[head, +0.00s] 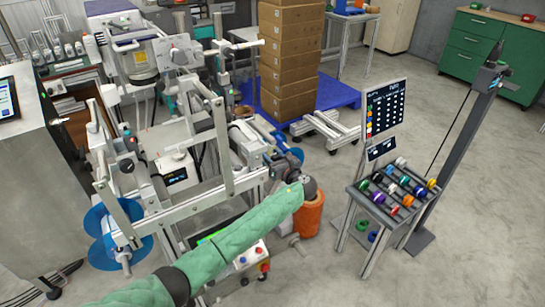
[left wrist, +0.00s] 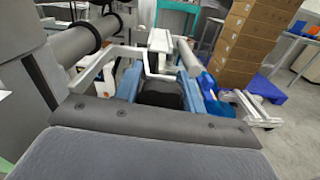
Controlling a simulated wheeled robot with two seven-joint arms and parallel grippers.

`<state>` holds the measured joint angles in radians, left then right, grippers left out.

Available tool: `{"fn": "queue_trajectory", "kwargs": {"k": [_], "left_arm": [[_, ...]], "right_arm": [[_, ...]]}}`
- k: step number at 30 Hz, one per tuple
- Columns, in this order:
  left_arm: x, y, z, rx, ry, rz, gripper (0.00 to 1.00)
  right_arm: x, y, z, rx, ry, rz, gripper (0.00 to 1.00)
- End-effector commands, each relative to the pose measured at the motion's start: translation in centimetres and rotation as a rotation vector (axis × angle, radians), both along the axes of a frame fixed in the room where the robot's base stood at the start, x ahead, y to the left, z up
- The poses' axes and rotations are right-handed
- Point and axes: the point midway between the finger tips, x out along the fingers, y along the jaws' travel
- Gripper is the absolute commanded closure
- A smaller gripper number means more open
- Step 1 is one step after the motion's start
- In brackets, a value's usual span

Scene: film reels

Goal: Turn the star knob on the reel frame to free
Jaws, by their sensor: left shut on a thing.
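The reel frame (head: 185,205) is a pale grey metal frame in the left half of the head view, with blue reels low on it. My left arm, in a green sleeve, reaches across its front from the bottom. My left gripper (left wrist: 160,88) shows at the frame's right side in the head view (head: 284,158). In the left wrist view its blue fingers stand on both sides of a dark, rounded star knob (left wrist: 160,100) and are shut on it. The knob's lobes and its turn position cannot be made out. My right gripper is in neither view.
An orange cylinder (head: 308,214) stands just below my left wrist. A rack of coloured rolls (head: 398,190) with a dark board (head: 384,108) stands to the right. Stacked cartons (head: 290,60) stand on a blue pallet (head: 338,92) behind. Floor at front right is clear.

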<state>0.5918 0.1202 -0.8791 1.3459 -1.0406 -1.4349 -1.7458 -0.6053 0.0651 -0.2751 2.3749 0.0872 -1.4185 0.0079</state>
Motion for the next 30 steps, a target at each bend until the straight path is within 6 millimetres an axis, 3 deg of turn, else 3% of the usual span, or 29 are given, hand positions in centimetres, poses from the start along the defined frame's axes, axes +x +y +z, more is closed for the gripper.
{"fn": "queue_trajectory", "kwargs": {"k": [9,22,23,25,26,30], "left_arm": [[-0.1,0.0,-0.2,-0.242,-0.174,0.0,0.83],[0.0,0.1,0.0,-0.285,-0.207,-0.001,0.83],[0.0,0.1,0.0,-0.285,-0.207,-0.001,0.56],[0.0,0.1,0.0,-0.284,-0.206,-0.001,0.43],[0.0,0.1,0.0,-0.284,-0.206,-0.001,0.38],[0.0,0.1,0.0,-0.284,-0.206,-0.001,0.38]], "right_arm": [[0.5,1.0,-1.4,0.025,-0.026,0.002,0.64],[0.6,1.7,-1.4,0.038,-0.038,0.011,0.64],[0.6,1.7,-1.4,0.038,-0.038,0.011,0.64],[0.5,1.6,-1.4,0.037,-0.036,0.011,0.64],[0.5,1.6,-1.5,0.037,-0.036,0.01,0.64],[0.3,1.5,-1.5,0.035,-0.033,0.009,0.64]]}}
